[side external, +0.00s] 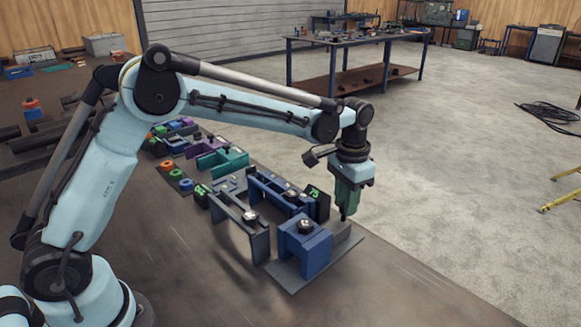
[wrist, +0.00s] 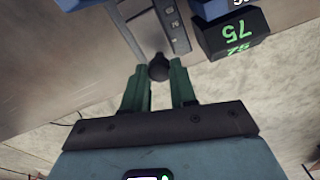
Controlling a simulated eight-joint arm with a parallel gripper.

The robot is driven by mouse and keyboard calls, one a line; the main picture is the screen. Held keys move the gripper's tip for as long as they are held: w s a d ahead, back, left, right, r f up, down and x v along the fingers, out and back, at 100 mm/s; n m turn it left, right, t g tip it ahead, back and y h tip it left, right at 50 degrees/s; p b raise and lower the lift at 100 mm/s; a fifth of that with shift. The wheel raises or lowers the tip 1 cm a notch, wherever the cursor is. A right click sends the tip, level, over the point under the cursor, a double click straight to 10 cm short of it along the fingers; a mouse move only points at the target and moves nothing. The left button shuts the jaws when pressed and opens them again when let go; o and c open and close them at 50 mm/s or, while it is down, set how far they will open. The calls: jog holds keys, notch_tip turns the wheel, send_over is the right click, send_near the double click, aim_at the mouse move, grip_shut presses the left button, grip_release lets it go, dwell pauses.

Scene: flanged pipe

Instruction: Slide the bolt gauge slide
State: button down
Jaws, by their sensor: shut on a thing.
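My gripper (side external: 344,212) points down at the far right end of the row of fixtures. In the wrist view my gripper (wrist: 158,82) has its two green fingers on either side of a small black knob (wrist: 158,68), shut on it near the fingertips. The knob sits beside a grey marked scale bar (wrist: 174,28), and I take it for the handle of the bolt gauge slide. In the side external view the knob is hidden by the fingers and the fixture.
A black block reading 75 (wrist: 230,34) stands close to the scale bar; it also shows in the side external view (side external: 316,200). A blue block (side external: 305,250) on a grey plate (side external: 340,252) is in front of my gripper. Bare bench (side external: 200,270) lies in front.

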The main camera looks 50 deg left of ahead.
jog(key=shift+w, duration=0.35)
jog(key=c, duration=0.9)
grip_release()
notch_tip(320, 180, up, 12)
jog(key=shift+s+r, duration=0.1)
